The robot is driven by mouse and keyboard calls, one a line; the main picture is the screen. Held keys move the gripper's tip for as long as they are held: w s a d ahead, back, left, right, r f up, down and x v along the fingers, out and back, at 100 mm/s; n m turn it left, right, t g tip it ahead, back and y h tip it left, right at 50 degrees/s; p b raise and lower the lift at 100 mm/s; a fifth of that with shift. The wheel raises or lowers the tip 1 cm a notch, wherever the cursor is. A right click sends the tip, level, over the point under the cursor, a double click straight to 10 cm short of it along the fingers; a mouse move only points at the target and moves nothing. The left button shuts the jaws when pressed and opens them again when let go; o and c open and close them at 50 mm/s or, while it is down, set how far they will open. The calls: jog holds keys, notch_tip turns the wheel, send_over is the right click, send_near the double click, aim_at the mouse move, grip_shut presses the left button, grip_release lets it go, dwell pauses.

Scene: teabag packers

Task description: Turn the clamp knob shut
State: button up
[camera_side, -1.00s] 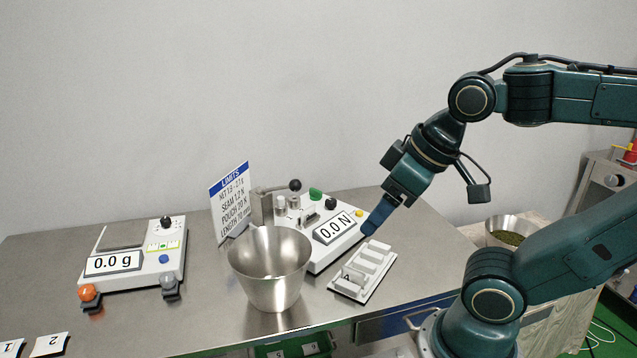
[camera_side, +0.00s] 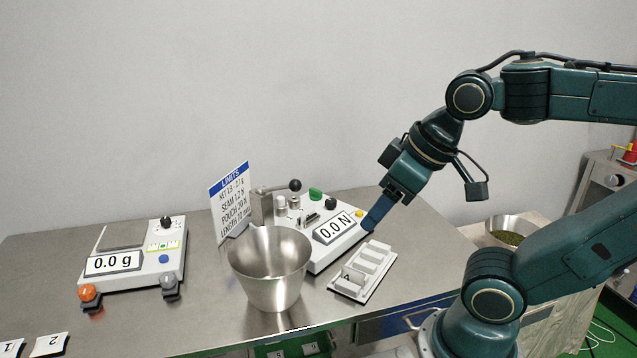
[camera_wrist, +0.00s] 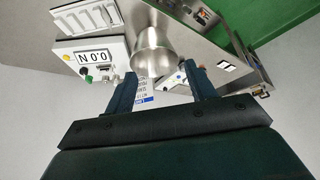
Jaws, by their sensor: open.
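The white tester (camera_side: 322,257) reads 0.0 N and stands behind the metal bowl; its display also shows in the wrist view (camera_wrist: 97,57). On it I see a lever with a black ball (camera_side: 295,185), small silver knobs (camera_side: 281,201), a green knob (camera_side: 315,194) and a black knob (camera_side: 331,202). I cannot tell which of these is the clamp knob or how far it is turned. My gripper (camera_side: 369,227) is open and empty, its blue fingers tilted down near the tester's right edge. The fingers also show in the wrist view (camera_wrist: 158,76), apart.
The metal bowl (camera_side: 268,275) stands in front of the tester. A white slotted tray (camera_side: 378,284) lies to its right, below my gripper. A limits sign (camera_side: 229,200) stands behind the bowl. The scale (camera_side: 155,270) reading 0.0 g is at the left, with clear table between.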

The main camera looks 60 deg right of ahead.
jog(key=w+d+r, duration=0.3)
jog(key=w+d, duration=0.3)
jog(key=w, duration=0.5)
jog(key=g, duration=0.1)
send_over(331, 200)
jog(key=s, duration=0.6)
notch_tip(331, 200, down, 17)
jog(key=shift+w+d+f, duration=0.1)
jog(key=shift+w+d, duration=0.05)
jog(key=shift+w, duration=0.05)
jog(key=shift+f, duration=0.1)
jog(key=x, duration=1.3)
jog(key=shift+w+f, duration=0.1)
jog(key=shift+f, duration=0.2)
